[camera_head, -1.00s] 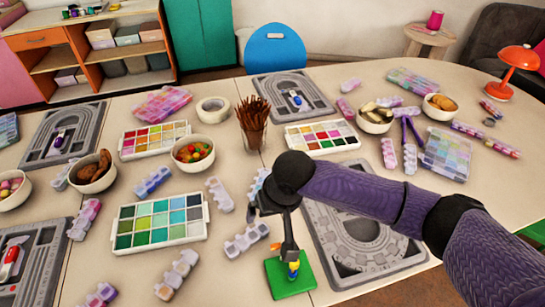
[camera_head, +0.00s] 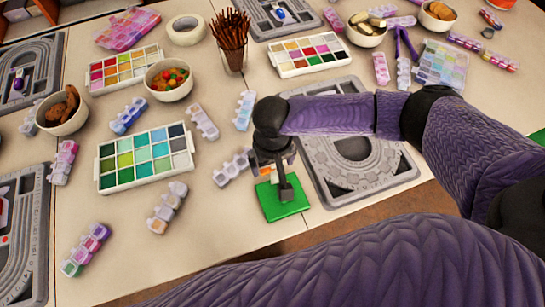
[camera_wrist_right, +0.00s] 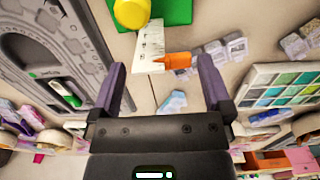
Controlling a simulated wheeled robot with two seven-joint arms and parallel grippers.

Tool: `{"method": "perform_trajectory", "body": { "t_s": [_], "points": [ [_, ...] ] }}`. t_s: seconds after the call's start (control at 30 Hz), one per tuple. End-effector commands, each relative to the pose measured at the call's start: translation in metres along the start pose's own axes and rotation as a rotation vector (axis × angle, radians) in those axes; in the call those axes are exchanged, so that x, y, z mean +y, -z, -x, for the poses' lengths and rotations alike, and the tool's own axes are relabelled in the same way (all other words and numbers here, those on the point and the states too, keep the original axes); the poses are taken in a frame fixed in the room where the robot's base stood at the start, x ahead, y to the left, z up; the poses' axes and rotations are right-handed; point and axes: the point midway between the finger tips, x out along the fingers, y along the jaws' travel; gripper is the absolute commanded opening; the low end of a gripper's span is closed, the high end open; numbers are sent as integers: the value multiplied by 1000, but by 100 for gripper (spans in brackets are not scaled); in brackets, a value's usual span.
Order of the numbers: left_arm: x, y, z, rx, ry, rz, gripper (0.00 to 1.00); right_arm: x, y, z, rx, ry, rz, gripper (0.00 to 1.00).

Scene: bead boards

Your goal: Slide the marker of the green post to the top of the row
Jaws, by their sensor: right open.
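The green post's square green base (camera_head: 272,206) stands at the table's front edge; my right gripper (camera_head: 284,184) is over it and hides most of the post. In the right wrist view the green base (camera_wrist_right: 178,10) is at the top, with a yellow rounded piece (camera_wrist_right: 131,12), a white strip with small marks (camera_wrist_right: 151,42) and an orange marker (camera_wrist_right: 178,61) sticking out beside the strip. My right gripper also shows there (camera_wrist_right: 162,74), its fingers wide apart. The orange marker lies between the finger lines, with gaps on both sides. My left gripper is not seen.
A grey tray with an arched track (camera_head: 405,174) lies right of the post. A green-toned bead box (camera_head: 146,158) and small clear bead cases (camera_head: 228,170) lie to the left. A glass of brown sticks (camera_head: 233,60) and bowls stand farther back.

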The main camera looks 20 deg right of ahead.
Motion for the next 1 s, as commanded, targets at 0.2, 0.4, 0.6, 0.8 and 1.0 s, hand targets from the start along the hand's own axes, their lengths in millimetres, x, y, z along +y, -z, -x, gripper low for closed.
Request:
{"method": "perform_trajectory", "body": {
  "t_s": [0.2,0.4,0.6,0.8,1.0],
  "points": [
    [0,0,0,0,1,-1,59,0,0,1,0,0,0,70],
    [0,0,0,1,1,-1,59,0,0,1,0,0,0,29],
    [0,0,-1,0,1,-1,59,0,0,-3,0,0,-1,28],
    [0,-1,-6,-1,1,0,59,0,0,-11,1,0,-1,28],
    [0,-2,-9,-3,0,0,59,0,0,-20,0,-1,-1,28]
  ]
}}
